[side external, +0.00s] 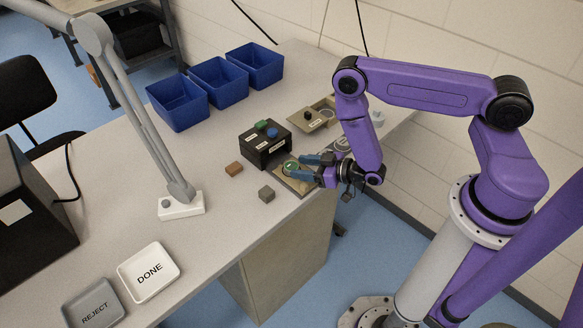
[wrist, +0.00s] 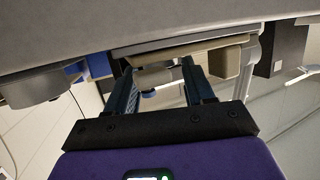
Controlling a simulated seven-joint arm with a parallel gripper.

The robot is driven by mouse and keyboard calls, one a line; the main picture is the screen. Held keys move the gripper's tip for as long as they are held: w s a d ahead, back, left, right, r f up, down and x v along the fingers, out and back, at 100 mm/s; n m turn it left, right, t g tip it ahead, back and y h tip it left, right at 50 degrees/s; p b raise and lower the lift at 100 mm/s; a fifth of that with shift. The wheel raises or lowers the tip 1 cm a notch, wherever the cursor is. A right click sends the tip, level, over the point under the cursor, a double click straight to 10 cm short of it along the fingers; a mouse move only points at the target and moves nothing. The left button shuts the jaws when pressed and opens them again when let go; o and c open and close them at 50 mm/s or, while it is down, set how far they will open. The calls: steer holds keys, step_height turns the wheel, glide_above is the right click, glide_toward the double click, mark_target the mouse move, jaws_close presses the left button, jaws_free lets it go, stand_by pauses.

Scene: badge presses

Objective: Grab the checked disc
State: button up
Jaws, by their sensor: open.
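A round green-topped disc (side external: 290,168) sits on the tan plate (side external: 306,187) in front of the black press box (side external: 263,147). It is too small to tell whether its top is checked. My gripper (side external: 298,167) is low over this plate, its blue fingers open and reaching toward the disc from the right. The far ends of the fingers are near the disc; I cannot tell whether they touch it. In the wrist view my gripper (wrist: 157,78) shows two spread fingers with a pale rounded object (wrist: 153,77) showing between them.
Blue bins (side external: 177,103) stand at the back. A lamp base (side external: 181,207), DONE tray (side external: 149,272) and REJECT tray (side external: 94,306) are further left. The table between is clear.

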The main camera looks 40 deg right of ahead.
steer(key=shift+x, duration=0.85)
steer(key=c, duration=0.7)
steer(key=shift+c, duration=0.2)
steer(key=shift+r, duration=0.1)
